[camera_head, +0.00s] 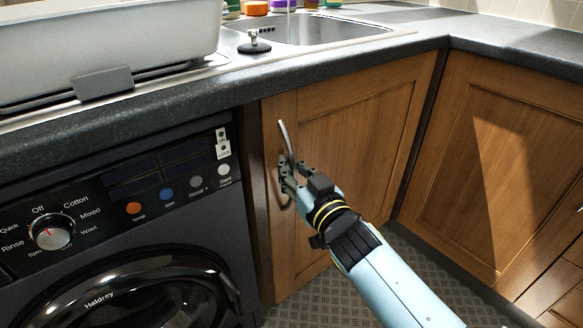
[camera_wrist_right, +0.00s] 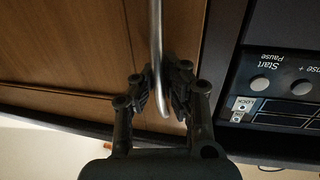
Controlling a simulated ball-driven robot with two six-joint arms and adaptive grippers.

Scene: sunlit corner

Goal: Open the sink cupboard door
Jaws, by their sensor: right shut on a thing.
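The sink cupboard door (camera_head: 350,126) is a brown wooden panel under the sink, to the right of the washing machine. In the head view it looks closed or nearly so. Its curved metal handle (camera_head: 284,137) runs upright along the door's left side. My right gripper (camera_head: 287,172) is at the handle, shut on it. In the right wrist view the handle (camera_wrist_right: 157,40) passes between the two fingers of the right gripper (camera_wrist_right: 166,92). The part of the handle between the fingers is partly hidden. My left gripper is not in view.
A dark washing machine (camera_head: 110,215) stands left of the door. Another wooden cupboard (camera_head: 497,170) stands at right angles on the right. The dark worktop (camera_head: 300,72) with the sink (camera_head: 320,30) overhangs above. Patterned floor (camera_head: 330,298) is clear below the door.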

